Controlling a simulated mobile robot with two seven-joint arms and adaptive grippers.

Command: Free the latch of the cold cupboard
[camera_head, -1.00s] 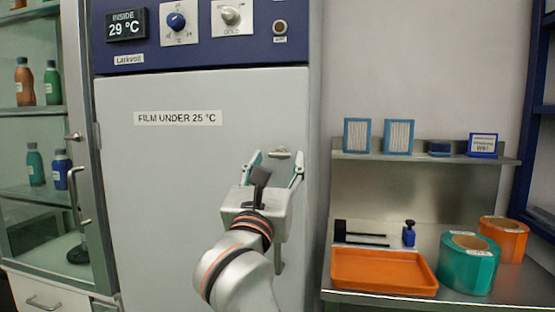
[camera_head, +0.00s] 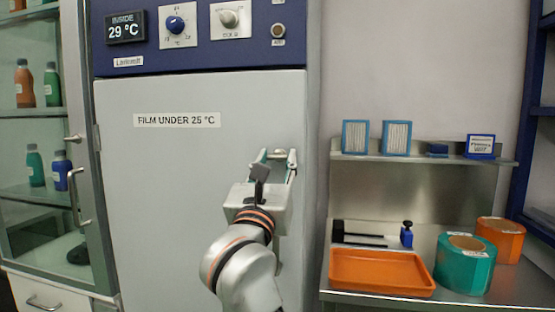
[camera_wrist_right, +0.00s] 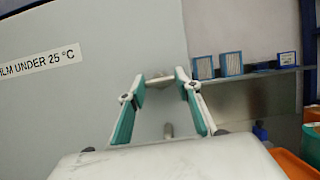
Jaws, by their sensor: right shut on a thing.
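The cold cupboard (camera_head: 190,190) has a pale grey door, shut, under a blue panel. Its display (camera_head: 125,28) reads 29 °C. The latch (camera_wrist_right: 160,82) is a small metal piece near the door's right edge. My right gripper (camera_head: 277,156) is shut on the latch, its teal-padded fingers on either side; in the right wrist view the fingertips (camera_wrist_right: 161,79) flank it. In the head view the fingers partly hide the latch. My left gripper is not in view.
A blue knob (camera_head: 175,24) and a metal knob (camera_head: 229,18) sit on the panel. At left is a glass cabinet (camera_head: 75,210) with bottles. At right, a steel bench holds an orange tray (camera_head: 380,288), a teal roll (camera_head: 464,266) and an orange roll (camera_head: 507,240).

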